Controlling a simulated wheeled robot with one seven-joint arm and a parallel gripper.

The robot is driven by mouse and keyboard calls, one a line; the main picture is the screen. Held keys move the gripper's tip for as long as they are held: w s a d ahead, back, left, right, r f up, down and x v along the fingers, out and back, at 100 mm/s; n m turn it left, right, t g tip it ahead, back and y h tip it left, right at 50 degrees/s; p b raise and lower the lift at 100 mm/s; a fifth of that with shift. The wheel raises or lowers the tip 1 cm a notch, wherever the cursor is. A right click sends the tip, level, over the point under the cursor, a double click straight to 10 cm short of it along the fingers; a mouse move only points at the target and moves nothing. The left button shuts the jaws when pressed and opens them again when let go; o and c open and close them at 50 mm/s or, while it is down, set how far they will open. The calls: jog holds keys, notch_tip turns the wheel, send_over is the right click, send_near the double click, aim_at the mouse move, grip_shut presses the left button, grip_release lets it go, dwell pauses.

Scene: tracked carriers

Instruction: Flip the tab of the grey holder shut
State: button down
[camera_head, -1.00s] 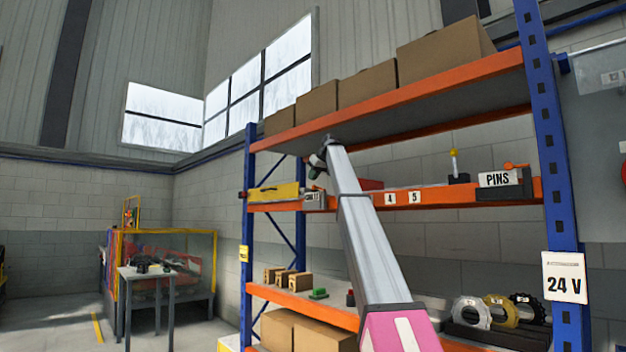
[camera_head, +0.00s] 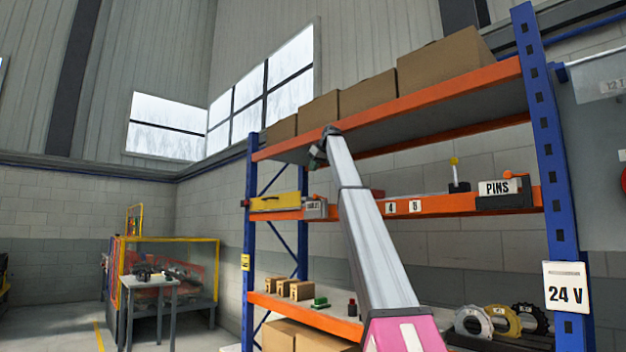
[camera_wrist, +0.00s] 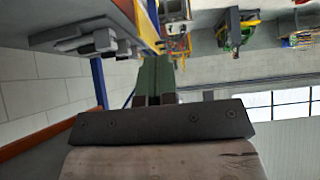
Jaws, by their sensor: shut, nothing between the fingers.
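The small grey holder (camera_head: 316,209) with a white label stands on the middle shelf, right of a yellow box. In the wrist view, grey blocks (camera_wrist: 92,42) on a shelf edge at the upper left look like this holder; I cannot make out the tab's position. My gripper (camera_head: 317,160) is above the holder, just under the top shelf, apart from it in the head view. In the wrist view my green-grey fingers (camera_wrist: 154,80) are together, with nothing between them. The shelf blocks are to their left there.
The yellow box (camera_head: 275,203) sits close left of the holder. The orange top shelf beam (camera_head: 400,108) runs close above my gripper. A dark PINS holder (camera_head: 505,199) stands far right on the middle shelf (camera_head: 450,203). A blue upright (camera_head: 249,230) is at left.

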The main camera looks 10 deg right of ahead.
jog(key=r, duration=0.3)
jog(key=s+d+r, duration=0.1)
jog(key=shift+s+r, duration=0.1)
jog(key=shift+r, duration=0.25)
